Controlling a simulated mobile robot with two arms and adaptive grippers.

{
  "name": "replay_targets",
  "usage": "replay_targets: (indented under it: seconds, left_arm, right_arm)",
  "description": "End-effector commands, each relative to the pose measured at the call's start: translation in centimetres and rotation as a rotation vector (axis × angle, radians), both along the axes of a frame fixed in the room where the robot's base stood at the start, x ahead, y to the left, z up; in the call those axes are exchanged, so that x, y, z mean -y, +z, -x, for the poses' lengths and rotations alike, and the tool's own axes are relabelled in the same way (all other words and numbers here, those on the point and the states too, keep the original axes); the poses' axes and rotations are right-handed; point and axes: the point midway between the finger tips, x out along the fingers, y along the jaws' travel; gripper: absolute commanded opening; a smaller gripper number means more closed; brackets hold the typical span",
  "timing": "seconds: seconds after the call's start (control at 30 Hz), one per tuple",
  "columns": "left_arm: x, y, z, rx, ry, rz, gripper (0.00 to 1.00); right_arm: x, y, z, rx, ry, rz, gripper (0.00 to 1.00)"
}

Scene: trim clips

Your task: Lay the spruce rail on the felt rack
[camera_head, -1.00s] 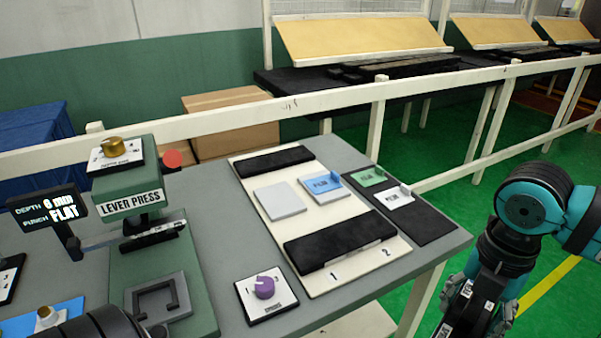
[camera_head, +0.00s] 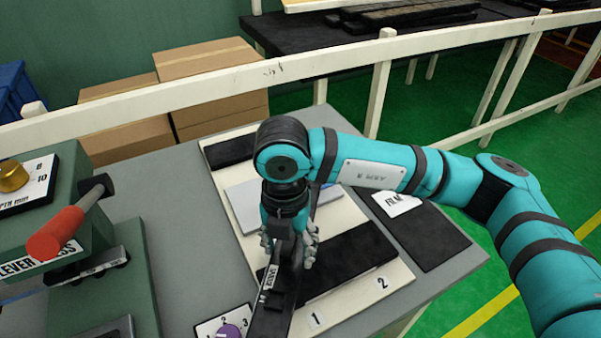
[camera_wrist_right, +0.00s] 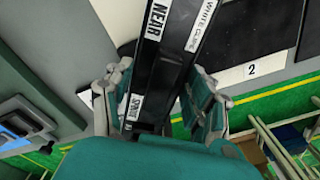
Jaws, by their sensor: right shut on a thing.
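A long black rail with white labels (camera_head: 268,318) is in my right gripper (camera_head: 287,248), which is shut on it. In the right wrist view the rail (camera_wrist_right: 160,65) runs away between the fingers (camera_wrist_right: 160,108); its labels include "NEAR", and another looks like "SPRUCE". A cream board with dark pads, apparently the felt rack (camera_head: 392,268), lies below, marked 1 and 2. The rail is over its left part, slanting across the near pad (camera_head: 350,258). I cannot tell whether they touch. The arm hides part of the board. My left gripper is not in view.
A green lever press (camera_head: 125,290) with a red-ended handle (camera_head: 55,235) stands left. A purple knob (camera_head: 228,331) sits near the front. A dark mat (camera_head: 435,240) lies right of the board. A cream railing (camera_head: 215,95) runs behind the table.

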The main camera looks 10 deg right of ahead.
Motion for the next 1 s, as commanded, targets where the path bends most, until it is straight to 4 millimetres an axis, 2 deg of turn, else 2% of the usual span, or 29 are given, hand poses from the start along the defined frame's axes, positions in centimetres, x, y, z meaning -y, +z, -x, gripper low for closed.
replay_targets:
  seconds: [0.13, 0.27, 0.57, 0.8, 1.0]
  left_arm:
    - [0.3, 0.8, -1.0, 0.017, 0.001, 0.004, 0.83]
    - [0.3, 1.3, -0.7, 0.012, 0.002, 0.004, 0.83]
    - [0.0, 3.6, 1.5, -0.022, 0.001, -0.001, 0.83]
    - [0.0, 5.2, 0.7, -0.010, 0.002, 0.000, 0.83]
    - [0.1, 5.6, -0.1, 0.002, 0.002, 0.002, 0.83]
  right_arm:
    - [1.3, -0.6, 1.0, 0.005, -0.092, -0.001, 0.11]
    - [2.5, -0.8, 0.3, 0.012, -0.127, 0.001, 0.11]
    - [8.2, -1.3, -4.9, 0.011, -0.131, 0.004, 0.11]
    - [12.2, -2.0, -8.7, 0.011, -0.125, 0.002, 0.11]
    - [13.3, -2.5, -9.8, 0.012, -0.121, 0.000, 0.11]
